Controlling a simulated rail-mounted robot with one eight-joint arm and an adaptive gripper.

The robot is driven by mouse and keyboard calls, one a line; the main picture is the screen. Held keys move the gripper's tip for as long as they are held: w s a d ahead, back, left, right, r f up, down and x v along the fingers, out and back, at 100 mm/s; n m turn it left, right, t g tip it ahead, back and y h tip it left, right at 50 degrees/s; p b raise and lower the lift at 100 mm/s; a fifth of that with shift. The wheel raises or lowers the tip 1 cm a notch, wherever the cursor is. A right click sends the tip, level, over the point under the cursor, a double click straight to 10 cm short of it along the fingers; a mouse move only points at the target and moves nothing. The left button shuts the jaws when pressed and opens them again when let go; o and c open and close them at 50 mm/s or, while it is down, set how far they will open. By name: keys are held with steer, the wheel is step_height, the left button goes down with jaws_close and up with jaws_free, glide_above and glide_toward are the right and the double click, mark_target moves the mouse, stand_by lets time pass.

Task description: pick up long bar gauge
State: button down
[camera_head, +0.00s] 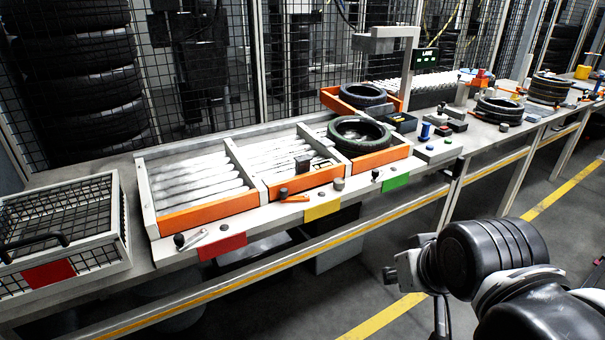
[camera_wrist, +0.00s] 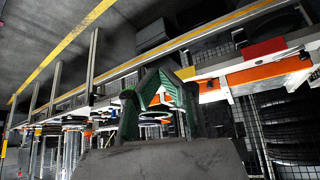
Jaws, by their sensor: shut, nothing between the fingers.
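I cannot tell for sure which object is the long bar gauge. A slim silver tool (camera_head: 194,239) lies on the bench's front ledge by the red tag in the head view. In the head view my arm is at the lower right, over the floor in front of the bench and apart from both tools. The fingertips are not clear there.
Roller lanes with orange front stops (camera_head: 212,213) fill the bench. A tyre (camera_head: 359,135) lies on the right lane. A wire basket (camera_head: 122,222) stands at the left. Red, yellow and green tags (camera_head: 396,182) hang from the ledge. The aisle floor in front looks free.

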steer(key=c, duration=1)
jaws_free()
steer(key=shift+o, duration=0.2)
